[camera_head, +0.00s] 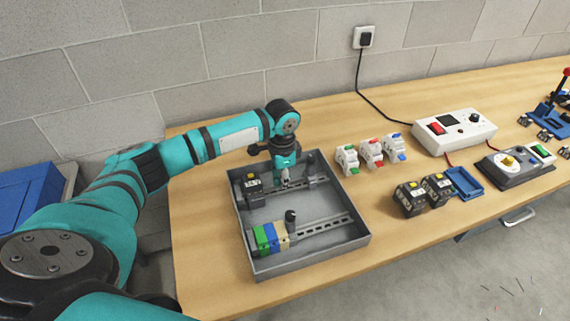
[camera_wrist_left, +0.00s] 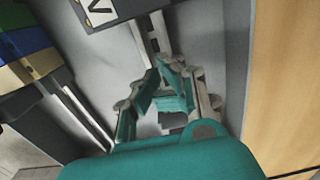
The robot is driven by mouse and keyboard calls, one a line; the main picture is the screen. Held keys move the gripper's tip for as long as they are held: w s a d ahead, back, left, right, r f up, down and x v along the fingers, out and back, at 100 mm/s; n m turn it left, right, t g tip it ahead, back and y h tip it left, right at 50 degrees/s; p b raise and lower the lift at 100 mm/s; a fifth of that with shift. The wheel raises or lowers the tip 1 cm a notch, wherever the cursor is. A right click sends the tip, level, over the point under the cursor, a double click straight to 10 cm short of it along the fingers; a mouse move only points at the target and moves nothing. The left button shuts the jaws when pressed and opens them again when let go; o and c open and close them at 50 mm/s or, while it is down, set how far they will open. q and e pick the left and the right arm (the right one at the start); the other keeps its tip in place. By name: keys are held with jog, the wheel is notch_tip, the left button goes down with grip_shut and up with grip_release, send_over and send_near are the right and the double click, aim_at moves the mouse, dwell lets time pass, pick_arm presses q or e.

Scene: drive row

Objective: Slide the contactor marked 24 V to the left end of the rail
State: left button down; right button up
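A dark contactor (camera_head: 251,187) sits on the back rail (camera_head: 308,184) in the grey tray, near that rail's left end. In the left wrist view the contactor (camera_wrist_left: 128,8) is cut off by the top edge; its white label shows a "V", and the number is not readable. My left gripper (camera_head: 285,182) points down over the back rail, to the right of the contactor. In the left wrist view its fingertips (camera_wrist_left: 161,66) come together over the rail (camera_wrist_left: 150,38), with nothing seen between them and a gap to the contactor. My right gripper is not in view.
The grey tray (camera_head: 312,263) also holds a front rail (camera_head: 325,227) with green, blue and yellow blocks (camera_head: 268,238). Dark knobbed pieces stand near both rails. Right of it are white breakers (camera_head: 371,153), two black contactors (camera_head: 409,199) and a white supply box (camera_head: 455,130).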

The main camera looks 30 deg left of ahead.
aim_at(252, 182)
pick_arm(q)
jog(key=shift+s+a+r+p, duration=0.15)
jog(key=shift+s+a+r, duration=0.05)
jog(key=shift+s+a, duration=0.3)
jog(key=shift+s+a+r+p, duration=0.15)
jog(key=shift+s+a, duration=0.25)
jog(key=shift+s, duration=0.1)
jog(key=shift+s+a, duration=0.15)
jog(key=shift+s, duration=0.05)
jog(key=shift+a+f, duration=0.1)
jog(key=shift+s+p, duration=0.2)
jog(key=shift+p, duration=0.25)
jog(key=shift+s+a+r+p, duration=0.2)
jog(key=shift+s+a+p, duration=0.2)
jog(key=shift+p, duration=0.45)
jog(key=shift+s+a+f, duration=0.1)
jog(key=shift+f, duration=0.15)
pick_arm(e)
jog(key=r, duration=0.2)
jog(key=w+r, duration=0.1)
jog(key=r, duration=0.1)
